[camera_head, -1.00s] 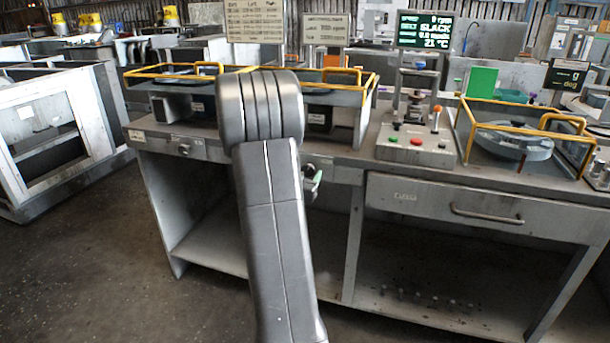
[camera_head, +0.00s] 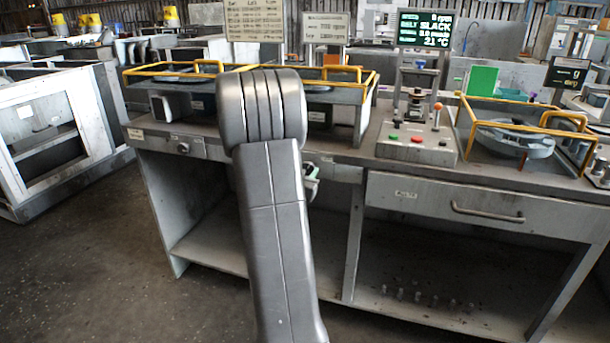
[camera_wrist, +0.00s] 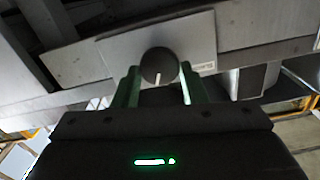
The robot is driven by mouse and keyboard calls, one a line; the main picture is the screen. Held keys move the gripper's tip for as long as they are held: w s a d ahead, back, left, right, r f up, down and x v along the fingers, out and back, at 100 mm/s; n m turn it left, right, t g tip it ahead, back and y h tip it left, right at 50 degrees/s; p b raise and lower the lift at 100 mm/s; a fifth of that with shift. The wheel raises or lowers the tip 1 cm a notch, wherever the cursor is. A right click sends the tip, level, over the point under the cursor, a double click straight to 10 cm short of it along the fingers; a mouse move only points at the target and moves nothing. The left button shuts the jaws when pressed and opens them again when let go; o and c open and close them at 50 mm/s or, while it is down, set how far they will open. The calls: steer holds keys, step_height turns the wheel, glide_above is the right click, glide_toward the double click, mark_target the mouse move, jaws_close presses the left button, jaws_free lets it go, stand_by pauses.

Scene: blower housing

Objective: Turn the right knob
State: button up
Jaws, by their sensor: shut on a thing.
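The right knob (camera_wrist: 158,66) is round and dark with a white pointer line, set on a grey panel. In the wrist view the pointer line is near the bottom of its face. The two green fingers of my gripper (camera_wrist: 159,85) are on either side of the knob and closed on it. In the head view my gripper (camera_head: 312,183) is at the bench's front panel, partly behind my arm, and the right knob is hidden there. The left knob (camera_head: 183,148) shows on the front panel to the left of my arm.
A control box (camera_head: 415,150) with buttons and a lever stands on the bench. A dark display (camera_head: 425,30) above it reads SLACK and 21 °C. Yellow-railed fixtures line the bench top. A drawer (camera_head: 480,208) is to the right of my gripper.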

steer(key=m+b, duration=0.6)
steer(key=shift+d+f, duration=0.1)
steer(key=shift+f, duration=0.15)
steer(key=m+b, duration=0.3)
steer(key=m, duration=0.1)
steer(key=shift+r+m+b, duration=0.1)
steer(key=shift+m+b, duration=0.2)
steer(key=shift+m, duration=0.1)
steer(key=o, duration=1)
steer(key=shift+c, duration=0.2)
steer(key=shift+s, duration=0.1)
